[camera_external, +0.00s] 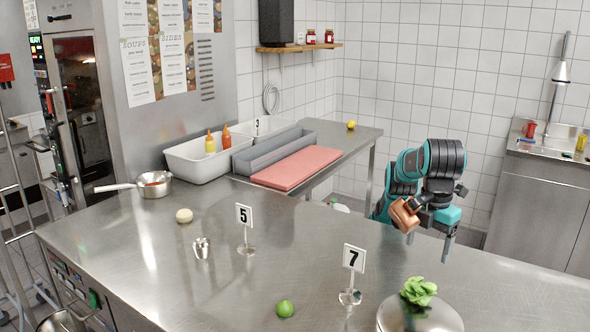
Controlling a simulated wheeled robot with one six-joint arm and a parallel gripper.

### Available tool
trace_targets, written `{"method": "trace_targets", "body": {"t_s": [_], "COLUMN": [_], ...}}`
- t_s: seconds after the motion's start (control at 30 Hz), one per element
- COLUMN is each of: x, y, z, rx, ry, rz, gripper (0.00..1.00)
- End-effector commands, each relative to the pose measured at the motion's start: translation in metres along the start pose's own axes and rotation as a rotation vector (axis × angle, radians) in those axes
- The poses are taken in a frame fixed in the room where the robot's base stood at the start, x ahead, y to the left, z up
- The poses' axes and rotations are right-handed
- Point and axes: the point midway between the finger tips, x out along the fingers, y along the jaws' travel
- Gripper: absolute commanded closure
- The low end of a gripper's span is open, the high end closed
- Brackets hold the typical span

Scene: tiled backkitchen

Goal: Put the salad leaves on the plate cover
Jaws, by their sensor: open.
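The salad leaves (418,291) are a bright green, ruffled bunch near the bottom right. They appear to rest on the far part of the plate cover (420,320), a round shiny metal cover cut off by the lower picture edge. My gripper (428,246) is open and points down, above and a little behind the leaves in the picture. Its two fingers are apart with nothing between them, and it does not touch the leaves.
The number 7 stand (354,259) is left of the cover, with a lime (285,308) farther left. The number 5 stand (244,215), a small metal item (201,248) and a pale round item (184,215) are beyond. The counter between them is bare.

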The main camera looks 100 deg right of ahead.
Motion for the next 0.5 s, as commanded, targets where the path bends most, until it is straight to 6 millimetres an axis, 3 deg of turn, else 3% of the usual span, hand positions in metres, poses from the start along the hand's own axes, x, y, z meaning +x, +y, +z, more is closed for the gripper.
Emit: {"method": "trace_targets", "body": {"t_s": [0.13, 0.23, 0.37, 0.5], "x": [-0.002, -0.011, -0.032, -0.056], "y": [0.004, 0.022, 0.067, 0.130], "z": [-0.002, -0.010, -0.027, -0.044], "rx": [0.002, 0.013, 0.035, 0.062], "ry": [0.004, 0.022, 0.073, 0.148], "rz": [-0.004, -0.019, -0.059, -0.105], "gripper": [0.22, 0.22, 0.22, 0.22]}}
